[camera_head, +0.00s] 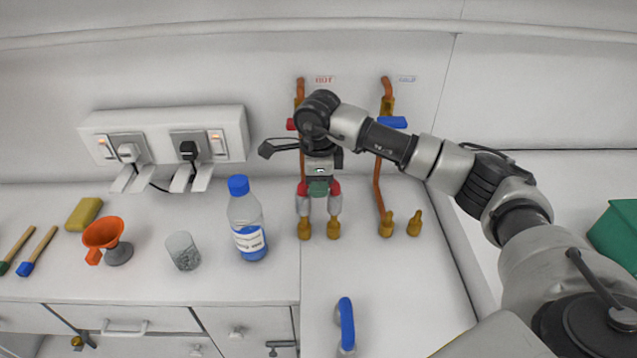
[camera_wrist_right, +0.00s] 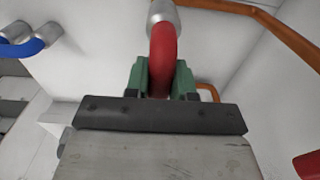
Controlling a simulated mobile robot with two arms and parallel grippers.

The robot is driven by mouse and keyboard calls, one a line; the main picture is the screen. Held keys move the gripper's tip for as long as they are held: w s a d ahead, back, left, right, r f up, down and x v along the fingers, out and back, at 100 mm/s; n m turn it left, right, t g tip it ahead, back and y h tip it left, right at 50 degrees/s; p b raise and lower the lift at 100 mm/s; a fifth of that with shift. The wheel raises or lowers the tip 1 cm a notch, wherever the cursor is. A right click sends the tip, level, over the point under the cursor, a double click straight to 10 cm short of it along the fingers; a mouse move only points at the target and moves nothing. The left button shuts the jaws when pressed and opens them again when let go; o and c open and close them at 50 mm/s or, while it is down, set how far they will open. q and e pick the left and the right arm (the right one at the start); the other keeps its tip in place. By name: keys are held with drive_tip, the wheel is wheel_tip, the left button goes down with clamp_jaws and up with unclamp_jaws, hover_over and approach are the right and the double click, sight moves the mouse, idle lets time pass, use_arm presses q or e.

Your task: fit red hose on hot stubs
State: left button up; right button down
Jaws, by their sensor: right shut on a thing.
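The red hose (camera_head: 335,188) is a U shape with silver collars at its ends. My right gripper (camera_head: 318,187) is shut on its bend, with the collars pointing down. The two brass hot stubs (camera_head: 304,229) (camera_head: 333,229) stand on the counter below the HOT label (camera_head: 325,79). The collars line up over these stubs in the head view; I cannot tell whether they touch or sit on them. The right wrist view shows the hose (camera_wrist_right: 163,55) between the green finger pads (camera_wrist_right: 187,82) and one silver collar (camera_wrist_right: 162,12). My left gripper is not in view.
Two cold-side stubs (camera_head: 386,225) (camera_head: 414,223) stand to the right, bare. A blue hose (camera_head: 347,322) lies at the front. A bottle (camera_head: 248,225), a glass (camera_head: 183,251) and an orange funnel (camera_head: 103,233) stand left. Copper pipes (camera_head: 377,190) and a blue valve handle (camera_head: 393,122) are behind.

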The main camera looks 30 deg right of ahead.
idle(0.7)
drive_tip(key=shift+f+b, duration=2.2)
drive_tip(key=shift+f, duration=0.3)
drive_tip(key=c, duration=0.9)
unclamp_jaws()
drive_tip(key=shift+o, duration=0.2)
wheel_tip(320, 180, up, 10)
drive_tip(key=shift+f+b, duration=0.1)
drive_tip(key=shift+b, duration=1.15)
drive_tip(key=shift+r, duration=0.55)
